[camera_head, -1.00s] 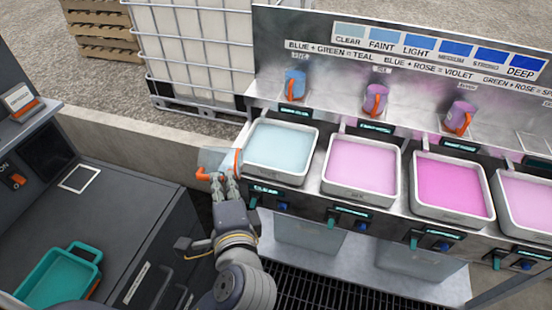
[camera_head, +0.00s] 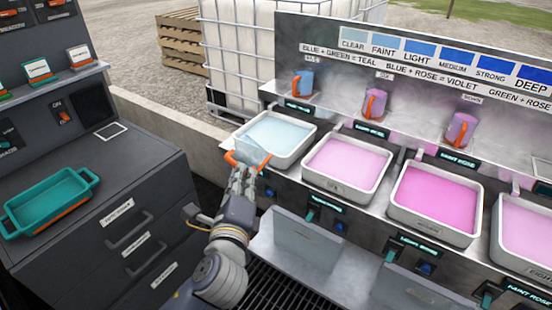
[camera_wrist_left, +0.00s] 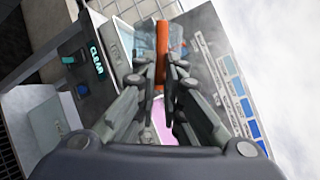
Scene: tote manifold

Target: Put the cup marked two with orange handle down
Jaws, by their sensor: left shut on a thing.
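My left gripper (camera_head: 243,172) is shut on a clear cup (camera_head: 252,150) by its orange handle (camera_head: 235,160). It holds the cup at the left front corner of the leftmost tote, which holds pale blue liquid (camera_head: 274,136). The number on the cup cannot be read. In the left wrist view the orange handle (camera_wrist_left: 161,55) stands between the fingers (camera_wrist_left: 163,75), with the clear body beside it. A white square outline (camera_head: 110,131) lies on the dark cabinet top at left. My right gripper is not in view.
Totes of pink liquid (camera_head: 345,164) line the bench to the right. Cups with orange handles, blue (camera_head: 304,82) and pink (camera_head: 375,103), stand on the shelf behind. A teal tray (camera_head: 48,203) sits on the dark cabinet (camera_head: 112,178); the cabinet top beside it is clear.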

